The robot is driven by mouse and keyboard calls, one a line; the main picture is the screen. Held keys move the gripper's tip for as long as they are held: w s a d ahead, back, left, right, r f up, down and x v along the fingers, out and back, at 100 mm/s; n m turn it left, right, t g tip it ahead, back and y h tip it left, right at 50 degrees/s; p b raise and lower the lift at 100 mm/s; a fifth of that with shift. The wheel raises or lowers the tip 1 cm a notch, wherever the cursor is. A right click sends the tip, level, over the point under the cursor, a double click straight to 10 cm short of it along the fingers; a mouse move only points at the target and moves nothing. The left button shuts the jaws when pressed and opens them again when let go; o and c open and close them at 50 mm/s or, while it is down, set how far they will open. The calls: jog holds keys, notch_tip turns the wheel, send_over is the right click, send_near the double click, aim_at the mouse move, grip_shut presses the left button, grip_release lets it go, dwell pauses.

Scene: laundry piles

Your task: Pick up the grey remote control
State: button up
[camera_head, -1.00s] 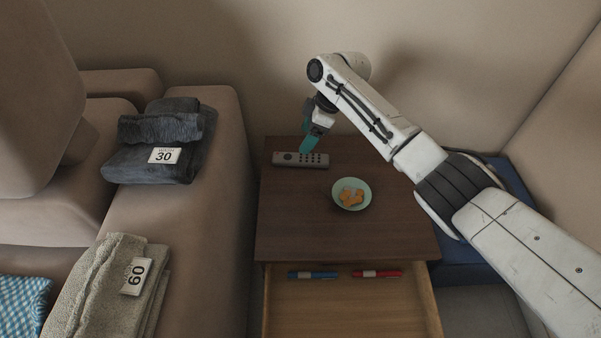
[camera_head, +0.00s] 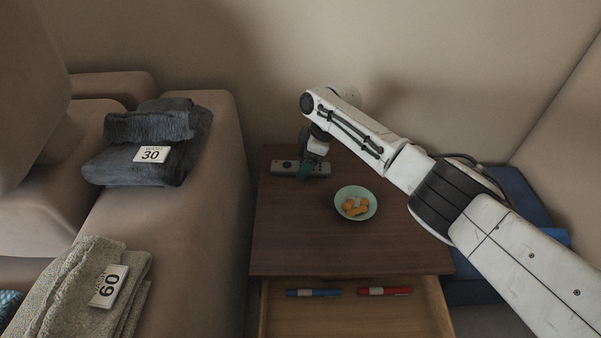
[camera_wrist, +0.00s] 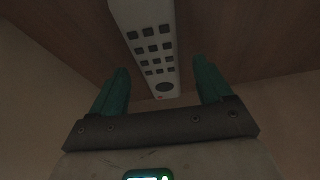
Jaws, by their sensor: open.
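The grey remote control (camera_head: 290,168) lies flat on the dark wooden tabletop (camera_head: 300,235), near its back left corner. In the wrist view the remote (camera_wrist: 150,45) shows its dark buttons and runs up from between the fingertips. My gripper (camera_head: 308,170) is at the right part of the remote, just above or around it; its exact height is hard to tell. In the wrist view my gripper (camera_wrist: 161,80) is open, with one teal finger on each side of the remote's near end. Neither finger visibly touches it. The fingers partly hide the remote in the head view.
A pale green bowl (camera_head: 356,190) with orange-brown snacks stands right of the remote. An open drawer (camera_head: 350,318) below holds a blue pen (camera_head: 314,293) and a red pen (camera_head: 385,291). Folded dark towels (camera_head: 125,165) lie on the sofa at left. The wall is close behind the table.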

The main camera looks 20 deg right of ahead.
jog(key=shift+w+a+f, duration=0.1)
jog(key=shift+a+f, duration=0.1)
jog(key=shift+f, duration=0.35)
jog(key=shift+c, duration=0.3)
jog(key=c, duration=1.1)
jog(key=shift+r, duration=0.15)
jog(key=shift+c, duration=0.2)
